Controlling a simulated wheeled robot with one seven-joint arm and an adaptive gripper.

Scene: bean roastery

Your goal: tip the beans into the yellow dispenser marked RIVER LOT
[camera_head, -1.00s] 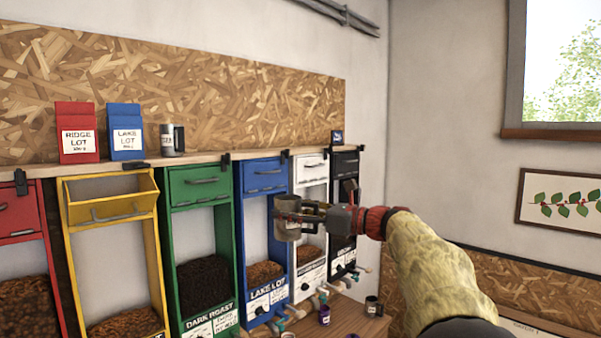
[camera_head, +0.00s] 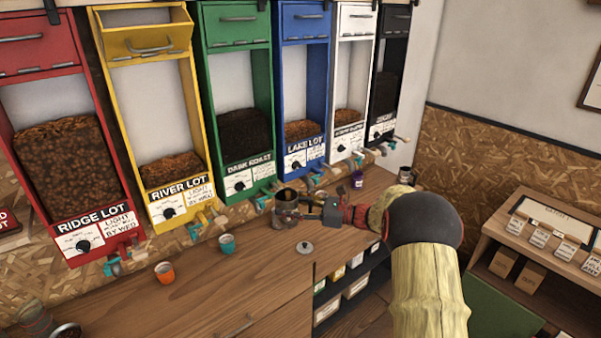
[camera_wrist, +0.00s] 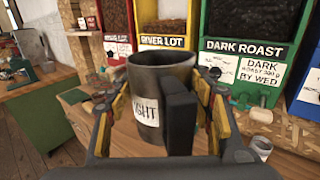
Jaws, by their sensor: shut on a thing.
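The yellow dispenser (camera_head: 178,192) marked RIVER LOT stands between the red and green ones in the head view. Its top drawer (camera_head: 148,42) is tilted open, and brown beans show low behind its window. Its label also shows behind the mug in the wrist view (camera_wrist: 163,41). My gripper (camera_head: 303,208) is shut on a dark grey metal mug (camera_wrist: 163,78), whose white label partly reads "IGHT". The mug is upright, low over the wooden counter, to the right of and below the yellow dispenser. Its inside looks dark; I cannot make out its contents.
The red (camera_head: 85,225), green (camera_head: 240,175) and blue (camera_head: 303,150) dispensers line the wall, with white and black ones beyond. An orange cup (camera_head: 165,272), a teal cup (camera_head: 227,243) and a grey lid (camera_head: 305,247) stand on the counter (camera_head: 225,300). Its front left is mostly clear.

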